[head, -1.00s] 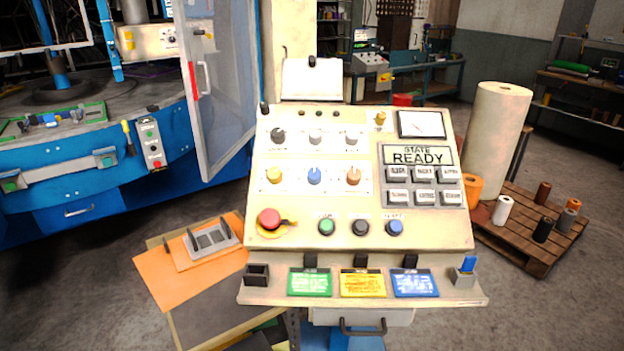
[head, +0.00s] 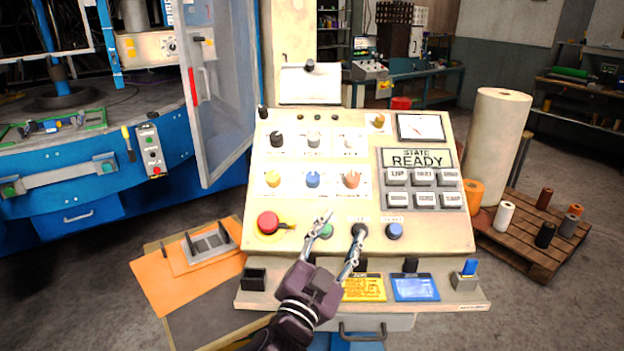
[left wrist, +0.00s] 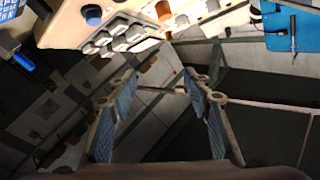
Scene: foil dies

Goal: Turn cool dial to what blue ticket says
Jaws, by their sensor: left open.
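The blue ticket (head: 414,287) stands in its holder on the front ledge of the sloped control panel (head: 440,238). Its print is too small to read. The panel has two rows of dials: black (head: 277,139), grey (head: 314,140) and pale (head: 349,142) above; yellow (head: 273,180), blue (head: 313,180) and orange-brown (head: 351,180) below. Their labels are unreadable, so I cannot tell which is cool. My left gripper (head: 340,234) is open and empty over the lower panel, fingers near the green and black buttons. Its open fingers (left wrist: 165,90) also show in the left wrist view. My right gripper is not in view.
The yellow ticket (head: 363,288) is partly covered by my left gripper. A red stop button (head: 268,222) sits left on the panel. A screen (head: 418,158) reads READY above grey keys. A pallet (head: 520,235) with spools stands right of the panel.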

